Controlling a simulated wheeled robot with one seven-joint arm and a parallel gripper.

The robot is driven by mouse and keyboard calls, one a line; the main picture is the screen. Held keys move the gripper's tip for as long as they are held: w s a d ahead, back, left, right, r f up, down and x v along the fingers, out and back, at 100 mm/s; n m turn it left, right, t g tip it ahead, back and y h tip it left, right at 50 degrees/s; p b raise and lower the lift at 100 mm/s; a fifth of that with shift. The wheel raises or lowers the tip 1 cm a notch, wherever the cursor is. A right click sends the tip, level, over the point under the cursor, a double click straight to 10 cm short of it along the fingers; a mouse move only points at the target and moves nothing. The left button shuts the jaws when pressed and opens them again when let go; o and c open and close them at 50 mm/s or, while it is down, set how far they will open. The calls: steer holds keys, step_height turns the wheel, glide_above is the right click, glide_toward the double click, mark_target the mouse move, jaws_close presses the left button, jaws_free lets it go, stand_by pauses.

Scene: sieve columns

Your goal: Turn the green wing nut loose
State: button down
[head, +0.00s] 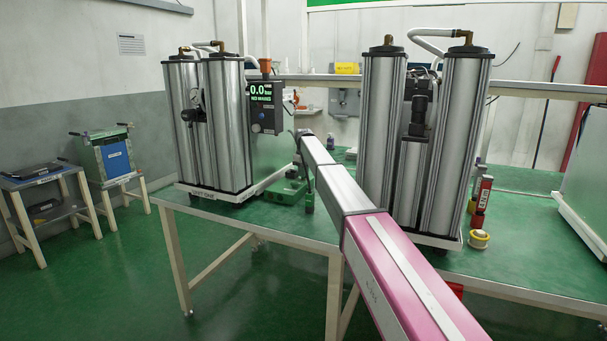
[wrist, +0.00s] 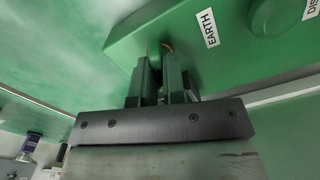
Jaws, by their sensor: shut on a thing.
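My gripper (wrist: 158,62) shows in the wrist view, its two fingers close together and reaching to the side of a green box (wrist: 215,62) beside a white EARTH label (wrist: 210,28). It is shut on the green wing nut, which is mostly hidden between the fingertips and hard to tell from the green around it. A small orange-brown bit of wire or ring (wrist: 167,47) shows just by the right fingertip. In the head view the green box (head: 284,194) sits low on the table between the two column units, at the end of my arm.
The left column unit (head: 208,125) with a display reading 0.0 stands close left of my arm. The right column unit (head: 425,140) stands close right. A red bottle (head: 481,195) and a yellow-white roll (head: 479,239) are on the green table (head: 520,262) further right.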

steer(key=shift+n, duration=1.2)
steer(key=shift+r, duration=0.1)
steer(key=c, duration=1.2)
jaws_free()
step_height(320, 180, up, 11)
